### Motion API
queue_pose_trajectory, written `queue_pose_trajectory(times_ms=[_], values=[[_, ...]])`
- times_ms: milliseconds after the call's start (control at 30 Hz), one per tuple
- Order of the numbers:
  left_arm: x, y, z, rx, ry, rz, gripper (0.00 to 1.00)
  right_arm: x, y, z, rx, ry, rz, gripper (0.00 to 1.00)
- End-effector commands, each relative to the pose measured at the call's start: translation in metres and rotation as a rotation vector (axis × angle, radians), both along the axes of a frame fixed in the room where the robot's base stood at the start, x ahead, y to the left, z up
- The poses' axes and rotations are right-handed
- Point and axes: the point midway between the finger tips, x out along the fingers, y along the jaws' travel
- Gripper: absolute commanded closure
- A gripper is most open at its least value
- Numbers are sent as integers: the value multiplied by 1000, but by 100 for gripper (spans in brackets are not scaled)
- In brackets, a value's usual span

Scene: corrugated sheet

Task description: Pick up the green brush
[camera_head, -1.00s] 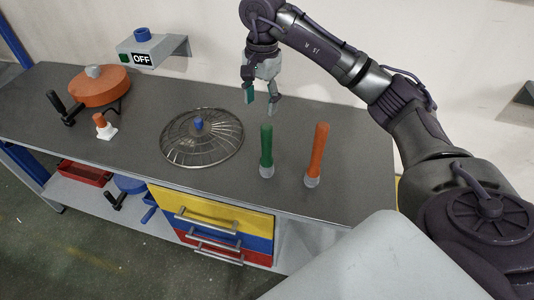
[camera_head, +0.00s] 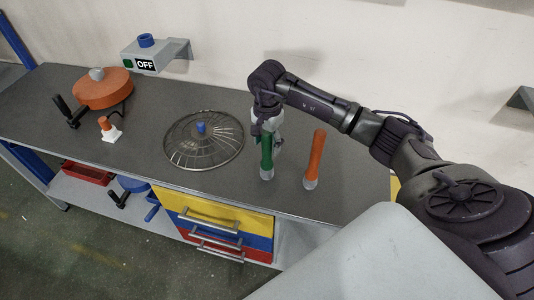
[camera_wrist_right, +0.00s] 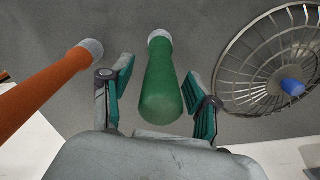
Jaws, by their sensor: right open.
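The green brush (camera_head: 266,155) stands upright on the dark worktop, with its handle up and a grey end at the bottom. In the right wrist view the green brush (camera_wrist_right: 161,85) lies between the two fingers of my right gripper (camera_wrist_right: 160,100). The fingers are open, with a visible gap on each side of the handle. My left gripper is not in view.
An orange brush (camera_head: 315,158) stands close to the right of the green one.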

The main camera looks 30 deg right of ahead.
Motion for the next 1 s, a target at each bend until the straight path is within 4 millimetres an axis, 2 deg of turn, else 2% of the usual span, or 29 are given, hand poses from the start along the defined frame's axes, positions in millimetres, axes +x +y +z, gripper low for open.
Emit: queue_pose_trajectory(times_ms=[100,300,667,1000], values=[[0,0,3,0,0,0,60,0,0,-7,-1,1,1,40],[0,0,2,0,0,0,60,0,0,-8,-1,-1,1,40],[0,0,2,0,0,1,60,0,0,-7,-1,0,1,100],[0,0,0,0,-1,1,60,0,0,-5,-2,-2,0,100]])
